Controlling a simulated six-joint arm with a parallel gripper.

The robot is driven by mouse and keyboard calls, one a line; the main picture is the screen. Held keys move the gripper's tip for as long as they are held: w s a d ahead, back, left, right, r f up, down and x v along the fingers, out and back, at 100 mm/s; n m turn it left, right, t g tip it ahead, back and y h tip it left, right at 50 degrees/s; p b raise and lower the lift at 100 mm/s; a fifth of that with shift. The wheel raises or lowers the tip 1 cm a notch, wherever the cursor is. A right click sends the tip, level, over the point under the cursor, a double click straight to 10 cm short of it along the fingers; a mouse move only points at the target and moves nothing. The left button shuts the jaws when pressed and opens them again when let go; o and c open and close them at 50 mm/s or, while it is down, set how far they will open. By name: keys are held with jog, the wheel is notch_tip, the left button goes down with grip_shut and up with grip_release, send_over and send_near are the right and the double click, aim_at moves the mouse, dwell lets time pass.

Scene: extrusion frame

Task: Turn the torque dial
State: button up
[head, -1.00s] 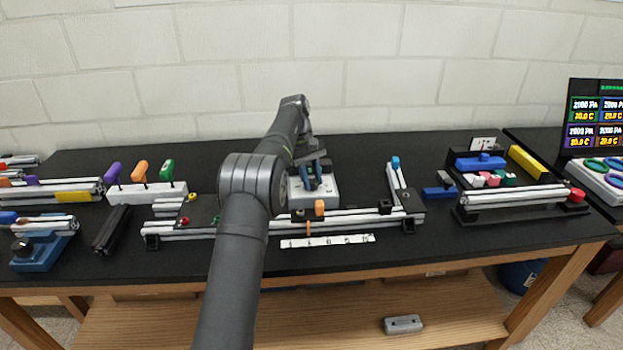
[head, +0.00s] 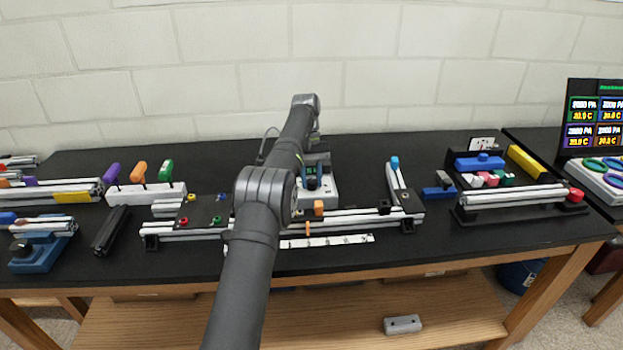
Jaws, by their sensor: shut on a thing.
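A light grey box (head: 325,194) with a small lit display stands behind the rail assembly, near the middle of the bench. My gripper (head: 313,184) is down at the front of this box, partly behind my own forearm. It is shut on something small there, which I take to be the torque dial. The dial itself is too small and too covered to make out, and its angle cannot be read.
A long aluminium rail assembly (head: 350,221) with an orange block (head: 318,208) lies in front of the box. A dark plate (head: 204,211) with coloured knobs is at left. A white strip (head: 345,240) lies in front.

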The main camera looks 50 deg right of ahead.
jog(key=o, duration=1)
